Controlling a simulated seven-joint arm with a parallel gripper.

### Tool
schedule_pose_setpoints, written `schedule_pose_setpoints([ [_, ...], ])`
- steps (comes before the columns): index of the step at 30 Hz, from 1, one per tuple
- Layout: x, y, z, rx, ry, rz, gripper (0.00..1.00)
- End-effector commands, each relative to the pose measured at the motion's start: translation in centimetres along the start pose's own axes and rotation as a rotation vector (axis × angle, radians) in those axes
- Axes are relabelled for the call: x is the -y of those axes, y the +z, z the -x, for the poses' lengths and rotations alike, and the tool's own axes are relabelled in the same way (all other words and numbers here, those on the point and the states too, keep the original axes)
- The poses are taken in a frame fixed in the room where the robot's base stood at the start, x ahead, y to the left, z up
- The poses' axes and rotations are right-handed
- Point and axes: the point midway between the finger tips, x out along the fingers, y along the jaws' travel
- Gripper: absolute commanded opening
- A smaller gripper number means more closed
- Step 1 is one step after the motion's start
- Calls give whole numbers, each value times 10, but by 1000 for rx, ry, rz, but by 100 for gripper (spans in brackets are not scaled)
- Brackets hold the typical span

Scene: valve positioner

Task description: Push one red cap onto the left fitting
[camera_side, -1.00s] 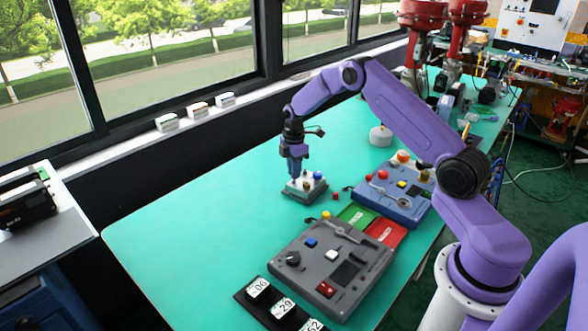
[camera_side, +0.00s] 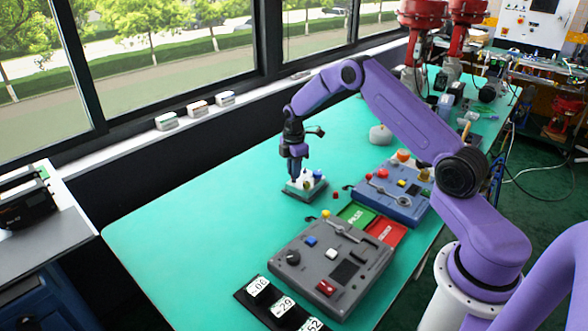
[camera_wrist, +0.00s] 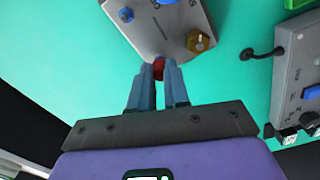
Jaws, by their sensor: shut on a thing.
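My gripper (camera_wrist: 158,72) is shut on a small red cap (camera_wrist: 158,67), seen between the fingertips in the wrist view. The cap shows just off the edge of a grey fixture plate (camera_wrist: 155,38). The plate carries a brass fitting (camera_wrist: 198,42) and blue parts, one of them a blue fitting (camera_wrist: 126,14). I cannot tell whether the cap touches any fitting. In the side view my gripper (camera_side: 295,176) points down at the fixture (camera_side: 305,192) and partly hides it. A blue part (camera_side: 317,174) stands at its right.
A loose red piece (camera_side: 335,196) lies right of the fixture. A blue control box (camera_side: 395,205), green and red pads (camera_side: 385,232) and a grey control box (camera_side: 310,262) lie on the right and front. The teal table left of the fixture is clear.

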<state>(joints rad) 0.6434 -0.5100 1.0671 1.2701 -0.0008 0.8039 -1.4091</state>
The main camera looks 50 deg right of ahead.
Motion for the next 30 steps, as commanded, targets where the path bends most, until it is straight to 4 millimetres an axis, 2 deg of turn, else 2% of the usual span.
schedule_pose_setpoints([
  [24,0,0,-11,0,1,0,0],
  [25,0,0,-10,0,1,0,26],
  [27,0,0,-10,0,1,0,46],
  [30,0,0,-10,0,1,0,46],
])
